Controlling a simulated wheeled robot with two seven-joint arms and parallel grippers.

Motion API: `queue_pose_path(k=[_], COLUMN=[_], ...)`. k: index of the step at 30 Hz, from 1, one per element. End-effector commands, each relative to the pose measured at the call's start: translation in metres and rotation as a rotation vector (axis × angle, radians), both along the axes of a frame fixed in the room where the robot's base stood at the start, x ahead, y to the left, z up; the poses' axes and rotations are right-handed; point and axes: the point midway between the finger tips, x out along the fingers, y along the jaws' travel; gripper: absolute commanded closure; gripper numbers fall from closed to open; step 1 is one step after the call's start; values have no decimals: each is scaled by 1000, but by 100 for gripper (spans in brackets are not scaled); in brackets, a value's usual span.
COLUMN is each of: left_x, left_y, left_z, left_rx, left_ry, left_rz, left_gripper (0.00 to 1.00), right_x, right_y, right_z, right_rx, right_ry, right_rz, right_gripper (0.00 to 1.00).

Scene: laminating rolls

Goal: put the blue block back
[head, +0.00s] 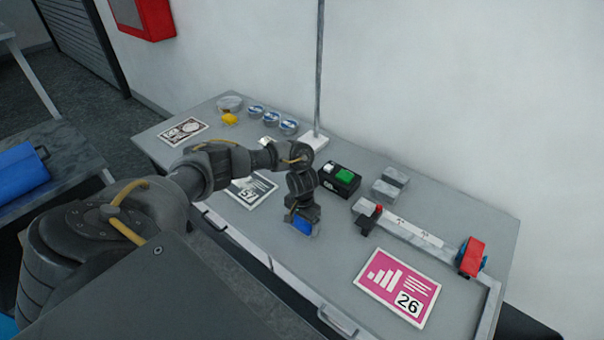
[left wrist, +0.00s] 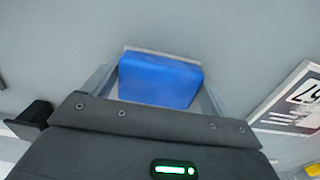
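The blue block (head: 302,226) is at the tip of my left gripper (head: 303,229), low over the middle of the grey table. In the left wrist view the blue block (left wrist: 160,80) sits between the two grey fingers, which close against its sides. A pale edge shows just beyond it. I cannot tell whether the block touches the table. My right gripper is not in view.
On the table (head: 310,262) are a black box with a green button (head: 344,175), grey blocks (head: 390,184), a rail with a red piece (head: 471,256), a pink card (head: 397,287), and several round tins (head: 272,117). A pole (head: 319,70) stands at the back.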

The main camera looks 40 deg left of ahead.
Motion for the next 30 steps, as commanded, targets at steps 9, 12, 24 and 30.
queue_pose_path(k=[9,12,24,30], left_x=[0,0,2,1], left_y=[0,1,1,0], left_z=[1,5,85,114], left_rx=[0,0,2,1], left_ry=[0,-1,-5,-3], left_rz=[0,1,-2,-1], left_gripper=[0,0,0,0], right_x=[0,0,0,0], right_y=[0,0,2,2], right_z=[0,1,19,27], right_rx=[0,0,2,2], right_ry=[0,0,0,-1], right_rz=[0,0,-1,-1], right_gripper=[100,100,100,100])
